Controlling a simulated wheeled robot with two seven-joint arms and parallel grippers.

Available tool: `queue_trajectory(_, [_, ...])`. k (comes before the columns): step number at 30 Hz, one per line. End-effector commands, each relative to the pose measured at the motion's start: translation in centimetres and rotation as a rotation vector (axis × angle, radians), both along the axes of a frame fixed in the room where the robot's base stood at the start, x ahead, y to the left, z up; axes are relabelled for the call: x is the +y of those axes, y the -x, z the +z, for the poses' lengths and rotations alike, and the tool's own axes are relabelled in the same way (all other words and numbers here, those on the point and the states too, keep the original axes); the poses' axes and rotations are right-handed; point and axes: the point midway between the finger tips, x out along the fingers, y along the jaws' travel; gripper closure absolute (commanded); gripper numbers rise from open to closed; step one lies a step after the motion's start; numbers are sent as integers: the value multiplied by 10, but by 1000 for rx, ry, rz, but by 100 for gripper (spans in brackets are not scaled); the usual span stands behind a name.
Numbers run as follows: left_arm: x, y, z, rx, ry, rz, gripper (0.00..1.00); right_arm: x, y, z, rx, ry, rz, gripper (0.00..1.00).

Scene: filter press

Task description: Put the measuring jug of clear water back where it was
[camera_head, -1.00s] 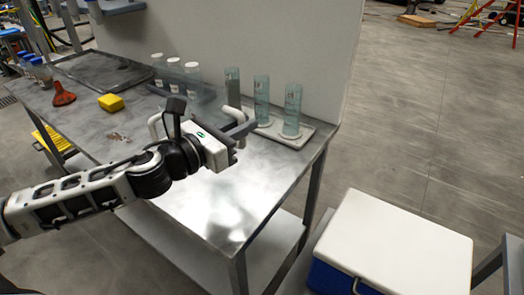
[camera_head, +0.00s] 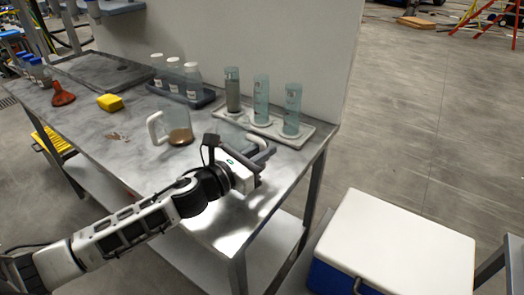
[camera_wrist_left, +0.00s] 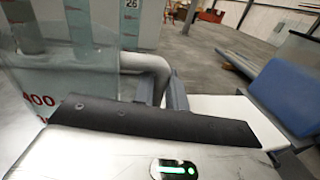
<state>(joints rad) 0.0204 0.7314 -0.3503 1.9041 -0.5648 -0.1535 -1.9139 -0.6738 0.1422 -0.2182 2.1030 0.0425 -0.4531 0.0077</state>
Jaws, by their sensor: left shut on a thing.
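My left gripper (camera_head: 264,154) is shut on the white handle of a clear measuring jug (camera_head: 229,129), over the near right part of the metal table. Much of this jug is hidden behind my gripper, and I cannot tell whether its base touches the table. In the left wrist view the jug's clear wall with red markings (camera_wrist_left: 38,103) fills the left side, and its handle (camera_wrist_left: 148,68) lies at the fingers. A second jug (camera_head: 178,132), with brown murky liquid and a white handle, stands on the table to the left. My right gripper is not in view.
Three tall cylinders stand on a pale tray (camera_head: 301,139) at the back right, close behind the held jug. White-capped bottles stand in a dark rack (camera_head: 205,99). A yellow sponge (camera_head: 110,103) and an orange funnel (camera_head: 62,95) lie left. A white-lidded cooler (camera_head: 393,240) stands on the floor.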

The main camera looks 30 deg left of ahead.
Motion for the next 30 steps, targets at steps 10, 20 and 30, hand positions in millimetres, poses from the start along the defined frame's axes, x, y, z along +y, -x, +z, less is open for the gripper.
queue_trajectory(10, [0,0,-2,0,1,0,65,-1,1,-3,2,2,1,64])
queue_trajectory(20, [3,8,-2,3,1,0,65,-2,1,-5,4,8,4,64])
queue_trajectory(30, [22,66,-3,6,1,-1,65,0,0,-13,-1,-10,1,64])
